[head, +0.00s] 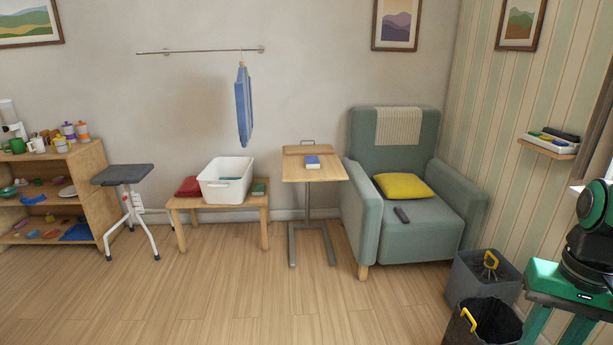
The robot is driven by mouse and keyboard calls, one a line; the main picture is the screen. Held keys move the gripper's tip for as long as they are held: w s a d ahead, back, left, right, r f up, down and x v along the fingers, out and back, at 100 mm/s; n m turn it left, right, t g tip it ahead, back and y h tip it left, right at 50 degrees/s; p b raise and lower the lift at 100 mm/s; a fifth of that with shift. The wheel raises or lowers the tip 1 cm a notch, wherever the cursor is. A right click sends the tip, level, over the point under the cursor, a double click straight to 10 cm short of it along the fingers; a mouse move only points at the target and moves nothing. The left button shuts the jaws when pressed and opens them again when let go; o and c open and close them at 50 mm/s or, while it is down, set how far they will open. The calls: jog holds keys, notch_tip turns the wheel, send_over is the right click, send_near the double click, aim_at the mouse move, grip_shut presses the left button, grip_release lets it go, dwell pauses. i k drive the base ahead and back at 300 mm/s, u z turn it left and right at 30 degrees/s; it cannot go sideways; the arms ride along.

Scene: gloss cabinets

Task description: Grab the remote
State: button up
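Nothing covers the remote. My gripper is not in view; only green and black parts of my own body show at the right edge.
A small wooden side table (328,172) with a blue item stands left of the armchair. Dark bins (478,285) stand at its front right. A low bench (220,201) holds a white tub (226,180). The floor in front is clear.

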aim_at(401, 215)
jog(key=u, duration=0.45)
jog(key=i, duration=2.4)
jog(key=z, duration=0.6)
jog(key=i, duration=1.5)
jog(key=z, duration=0.6)
